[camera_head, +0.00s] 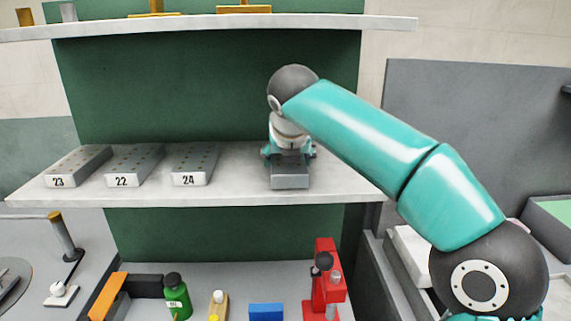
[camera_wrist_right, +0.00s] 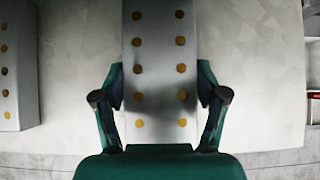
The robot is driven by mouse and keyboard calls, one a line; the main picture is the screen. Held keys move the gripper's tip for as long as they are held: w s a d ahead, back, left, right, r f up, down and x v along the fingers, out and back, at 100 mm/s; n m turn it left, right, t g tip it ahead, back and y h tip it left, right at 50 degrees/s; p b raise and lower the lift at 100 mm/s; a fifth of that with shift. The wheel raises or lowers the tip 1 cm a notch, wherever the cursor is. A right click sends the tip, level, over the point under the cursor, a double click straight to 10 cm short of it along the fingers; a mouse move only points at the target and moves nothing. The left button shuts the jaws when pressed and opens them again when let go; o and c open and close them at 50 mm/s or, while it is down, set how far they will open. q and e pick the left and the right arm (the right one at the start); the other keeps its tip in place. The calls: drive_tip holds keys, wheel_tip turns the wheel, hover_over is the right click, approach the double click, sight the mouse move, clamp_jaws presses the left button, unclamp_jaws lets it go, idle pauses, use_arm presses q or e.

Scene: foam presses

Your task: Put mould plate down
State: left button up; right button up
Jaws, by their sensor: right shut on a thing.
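A grey mould plate (camera_head: 290,177) is at the right part of the middle shelf (camera_head: 230,194), in line with the other plates. In the right wrist view the plate (camera_wrist_right: 160,60) shows two rows of brass-coloured holes. My right gripper (camera_head: 288,152) is over the plate, with its fingers on both sides, shut on it. The fingers also show in the right wrist view (camera_wrist_right: 160,95). The plate looks to be on or just above the shelf; I cannot tell if it touches. Its number is not visible. My left gripper is not in view.
Plates 23 (camera_head: 78,167), 22 (camera_head: 135,166) and 24 (camera_head: 195,165) lie on the same shelf to the left. An upper shelf (camera_head: 220,26) runs above. A green bottle (camera_head: 176,297), a blue block (camera_head: 266,312) and a red tool (camera_head: 325,285) stand below.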

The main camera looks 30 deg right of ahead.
drive_tip(key=shift+w+d+f, duration=0.15)
drive_tip(key=shift+f, duration=0.05)
drive_tip(key=o, duration=1.7)
drive_tip(key=shift+f, duration=0.15)
drive_tip(key=shift+o, duration=0.2)
drive_tip(key=p+v, duration=0.1)
drive_tip(key=v, duration=1)
drive_tip(key=shift+r, duration=0.25)
drive_tip(key=shift+s+a+r, duration=0.2)
drive_tip(key=shift+s+r, duration=0.05)
drive_tip(key=shift+s, duration=0.05)
